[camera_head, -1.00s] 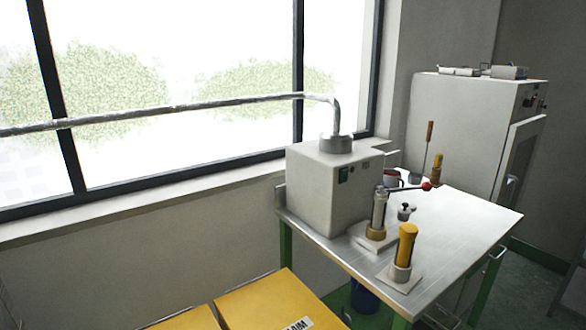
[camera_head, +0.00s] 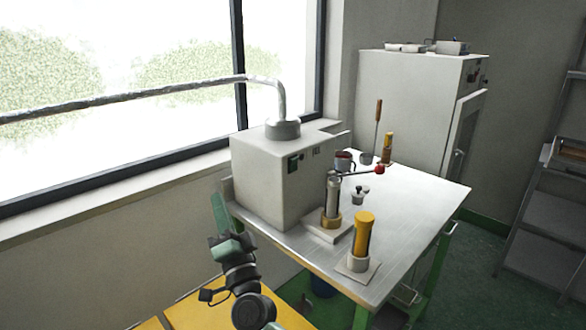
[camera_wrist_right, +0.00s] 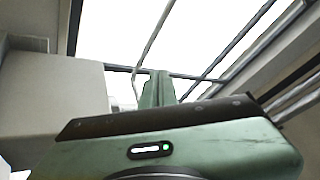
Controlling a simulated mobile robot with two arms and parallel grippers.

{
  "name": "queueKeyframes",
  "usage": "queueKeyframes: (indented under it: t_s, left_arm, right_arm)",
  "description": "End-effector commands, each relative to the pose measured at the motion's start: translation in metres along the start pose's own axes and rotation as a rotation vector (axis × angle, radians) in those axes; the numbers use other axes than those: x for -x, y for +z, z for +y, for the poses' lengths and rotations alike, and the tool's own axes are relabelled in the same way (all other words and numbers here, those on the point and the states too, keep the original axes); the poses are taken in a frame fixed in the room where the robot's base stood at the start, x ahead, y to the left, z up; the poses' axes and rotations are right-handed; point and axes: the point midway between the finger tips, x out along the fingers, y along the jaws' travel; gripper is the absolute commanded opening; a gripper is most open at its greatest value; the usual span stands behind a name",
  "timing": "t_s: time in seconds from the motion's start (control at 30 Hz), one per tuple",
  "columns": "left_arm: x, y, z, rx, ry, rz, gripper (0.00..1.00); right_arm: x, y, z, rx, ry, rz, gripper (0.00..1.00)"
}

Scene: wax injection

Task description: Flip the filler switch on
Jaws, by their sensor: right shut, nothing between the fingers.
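The filler is a white box machine (camera_head: 265,185) on the metal table, with a thick pipe rising from its top. A small dark green switch (camera_head: 293,163) sits on its front face, with smaller dark marks to the right; whether the switch is on or off is too small to tell. My right gripper (camera_head: 218,204) points up, left of the filler's lower left edge. Its green fingers (camera_wrist_right: 155,88) are shut with nothing between them. In the right wrist view the filler's pale body (camera_wrist_right: 65,92) seems to stand left of the fingers; the switch is not visible there. My left gripper is not in view.
On the metal table (camera_head: 415,205) stand a lever press (camera_head: 332,205) with a red knob, a yellow-handled tool (camera_head: 363,235) in a holder, and a cup (camera_head: 344,161). Yellow boxes (camera_head: 195,308) lie below, near my arm. A grey cabinet (camera_head: 405,105) stands behind. The window is at left.

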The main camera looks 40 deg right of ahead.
Motion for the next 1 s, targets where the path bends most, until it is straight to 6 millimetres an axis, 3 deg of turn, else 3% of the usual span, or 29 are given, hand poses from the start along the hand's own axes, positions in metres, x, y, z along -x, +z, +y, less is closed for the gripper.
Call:
queueKeyframes:
  t_s: [0.1,0.2,0.37,0.6,1.0]
  left_arm:
    - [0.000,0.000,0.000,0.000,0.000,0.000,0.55]
    - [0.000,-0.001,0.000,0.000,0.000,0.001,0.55]
    - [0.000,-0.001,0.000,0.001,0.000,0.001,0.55]
    - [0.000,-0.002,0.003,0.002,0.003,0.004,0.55]
    - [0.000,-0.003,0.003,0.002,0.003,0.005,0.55]
  right_arm:
    - [-0.024,-0.047,0.016,-0.134,0.055,0.246,0.00]
    - [-0.032,-0.080,0.037,-0.241,0.126,0.446,0.00]
    - [-0.027,-0.113,0.074,-0.384,0.263,0.716,0.00]
    - [-0.010,-0.123,0.108,-0.492,0.419,0.932,0.00]
    - [-0.006,-0.123,0.113,-0.508,0.447,0.966,0.00]
